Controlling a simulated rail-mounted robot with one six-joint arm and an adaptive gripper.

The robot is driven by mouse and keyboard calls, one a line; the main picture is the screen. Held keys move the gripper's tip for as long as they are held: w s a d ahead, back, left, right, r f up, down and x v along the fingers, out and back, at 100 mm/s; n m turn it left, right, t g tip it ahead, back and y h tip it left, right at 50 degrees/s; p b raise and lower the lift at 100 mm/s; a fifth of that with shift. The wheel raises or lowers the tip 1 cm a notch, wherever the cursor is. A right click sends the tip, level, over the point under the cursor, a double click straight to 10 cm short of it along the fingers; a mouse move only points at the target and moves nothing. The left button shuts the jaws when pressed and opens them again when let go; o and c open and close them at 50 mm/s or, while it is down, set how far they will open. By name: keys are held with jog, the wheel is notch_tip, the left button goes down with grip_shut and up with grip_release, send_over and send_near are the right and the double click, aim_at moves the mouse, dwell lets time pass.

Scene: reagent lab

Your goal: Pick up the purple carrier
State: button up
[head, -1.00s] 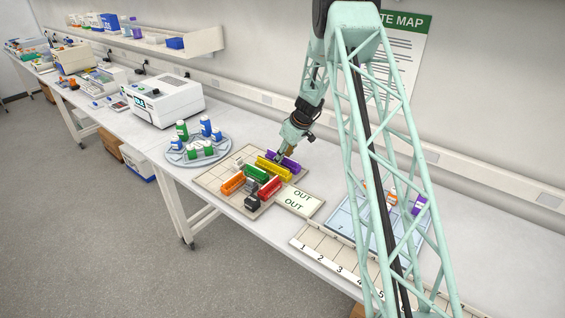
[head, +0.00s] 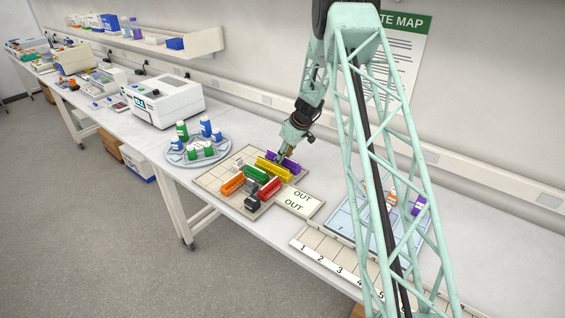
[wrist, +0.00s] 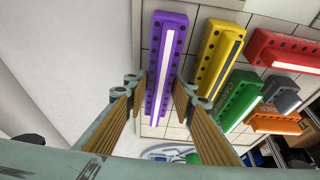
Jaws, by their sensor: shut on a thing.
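The purple carrier (head: 294,167) is a long block with a pale strip along its top and holes down its sides. It lies at the back edge of the beige gridded board (head: 209,181), behind the yellow carrier. My gripper (head: 286,157) is over the middle of it and partly hides it in the head view. In the wrist view, the purple carrier (wrist: 161,62) runs between the two fingers of my gripper (wrist: 160,90), which are shut on its sides. The carrier appears to rest on the board.
Close beside it is the yellow carrier (wrist: 219,55). Green (wrist: 240,98), red (wrist: 285,52) and orange (wrist: 275,123) carriers and a dark grey block (wrist: 281,93) stand farther over. A round tray (head: 222,155) with bottles is left of the board; an OUT plate (head: 299,203) is right.

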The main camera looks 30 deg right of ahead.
jog(key=shift+r, duration=0.15)
jog(key=shift+r+b, duration=0.3)
jog(key=shift+r, duration=4.6)
